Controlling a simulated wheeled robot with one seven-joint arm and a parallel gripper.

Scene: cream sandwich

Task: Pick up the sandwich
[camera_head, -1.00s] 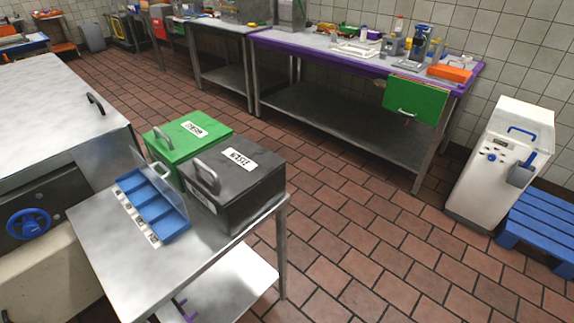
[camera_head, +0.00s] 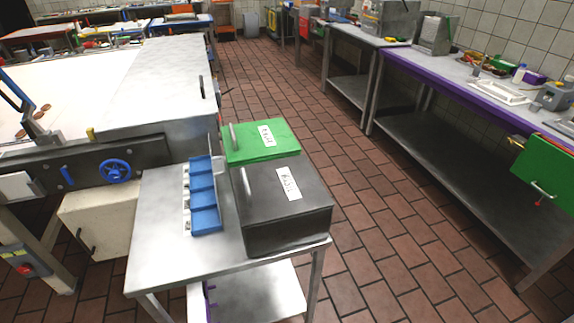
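A few small round brown pieces (camera_head: 45,107) lie on a white flat surface (camera_head: 85,75) at the far left. They may be the cream sandwiches, but they are too small to tell. No other sandwich can be made out. My gripper is not in view.
A steel table (camera_head: 165,220) stands in the middle with a blue compartment tray (camera_head: 205,221), a green lidded box (camera_head: 240,143) and a black lidded box (camera_head: 310,203). A steel-topped machine (camera_head: 150,75) stands behind it. A purple-edged bench (camera_head: 450,84) is at right. Tiled floor (camera_head: 385,220) between is clear.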

